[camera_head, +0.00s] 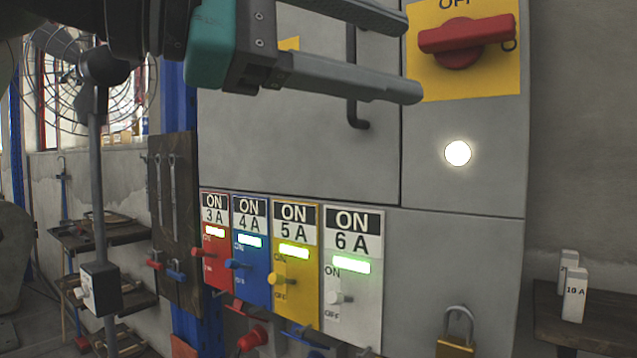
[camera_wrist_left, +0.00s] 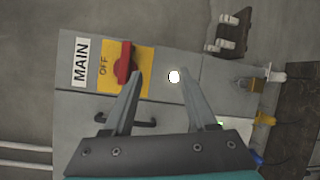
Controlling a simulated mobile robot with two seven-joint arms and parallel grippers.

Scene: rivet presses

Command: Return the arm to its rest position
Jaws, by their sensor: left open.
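My left gripper (camera_head: 412,55) comes in from the upper left in the head view, in front of the grey cabinet (camera_head: 460,290). Its two fingers are apart with nothing between them; they also show open in the left wrist view (camera_wrist_left: 162,82). The red main switch handle (camera_head: 465,36) on its yellow plate lies just right of the fingertips in the head view. In the left wrist view the red handle (camera_wrist_left: 124,62) is near one fingertip, beside the word OFF; I cannot tell whether they touch. A round white lamp (camera_head: 457,153) glows below the switch. My right gripper is not in view.
Red, blue, yellow and white breakers (camera_head: 353,275) labelled ON line the cabinet's lower front. A padlock (camera_head: 456,335) hangs at the lower right. A shelf (camera_head: 590,325) with white blocks stands right. A fan (camera_head: 95,75) and a tool board (camera_head: 172,220) stand left.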

